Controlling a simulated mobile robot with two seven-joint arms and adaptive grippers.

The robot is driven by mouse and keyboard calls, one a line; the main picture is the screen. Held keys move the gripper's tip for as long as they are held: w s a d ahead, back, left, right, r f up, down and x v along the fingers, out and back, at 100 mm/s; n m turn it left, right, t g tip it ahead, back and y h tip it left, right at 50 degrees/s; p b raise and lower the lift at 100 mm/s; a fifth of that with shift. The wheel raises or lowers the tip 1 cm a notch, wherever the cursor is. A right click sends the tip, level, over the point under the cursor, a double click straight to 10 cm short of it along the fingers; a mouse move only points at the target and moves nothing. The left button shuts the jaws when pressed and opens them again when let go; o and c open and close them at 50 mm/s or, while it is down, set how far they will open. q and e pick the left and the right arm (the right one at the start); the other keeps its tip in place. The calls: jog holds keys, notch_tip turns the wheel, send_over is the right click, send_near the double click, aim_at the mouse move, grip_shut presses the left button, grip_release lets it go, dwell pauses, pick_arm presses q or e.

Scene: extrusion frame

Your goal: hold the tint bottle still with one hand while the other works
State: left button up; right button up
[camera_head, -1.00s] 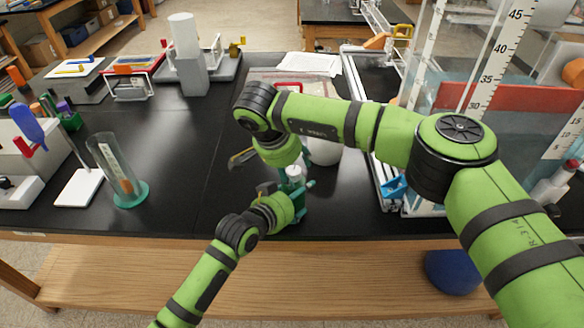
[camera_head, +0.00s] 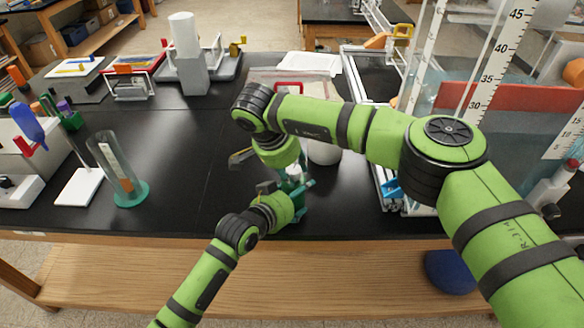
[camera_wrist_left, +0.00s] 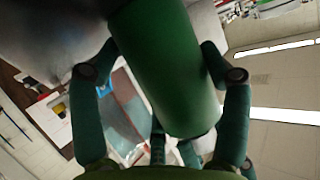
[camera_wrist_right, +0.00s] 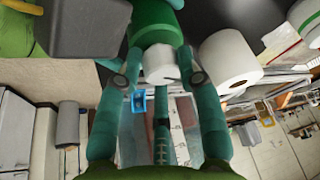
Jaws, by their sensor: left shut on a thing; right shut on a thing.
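The tint bottle shows in the left wrist view as a green cylinder (camera_wrist_left: 165,75) between the fingers of my left gripper (camera_wrist_left: 168,120). In the head view my left gripper (camera_head: 298,200) is shut on the bottle's body low over the front of the black bench. My right gripper (camera_head: 296,168) is just above it, pointing down. In the right wrist view a white cap (camera_wrist_right: 160,64) on the green bottle sits between the fingers of my right gripper, which is shut on it. In the head view the fingers hide most of the bottle.
A white roll-like container (camera_head: 324,152) stands close behind my right gripper. A clear tube on a green base (camera_head: 130,194) and a white-plated stand (camera_head: 80,187) are at left. A tank with rulers (camera_head: 492,70) fills the right. The black bench (camera_head: 190,165) between is clear.

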pick_arm(q)
jog(key=shift+s+d, duration=0.1)
pick_arm(e)
jog(key=shift+w+d+r, duration=0.1)
jog(key=shift+w+d, duration=0.05)
jog(key=shift+w, duration=0.1)
jog(key=o, duration=1.1)
jog(key=shift+s, duration=0.1)
jog(key=shift+s+r, duration=0.1)
jog(key=shift+r, duration=0.15)
jog(key=v, duration=1.1)
jog(key=shift+r, duration=0.2)
jog(key=shift+s, duration=0.1)
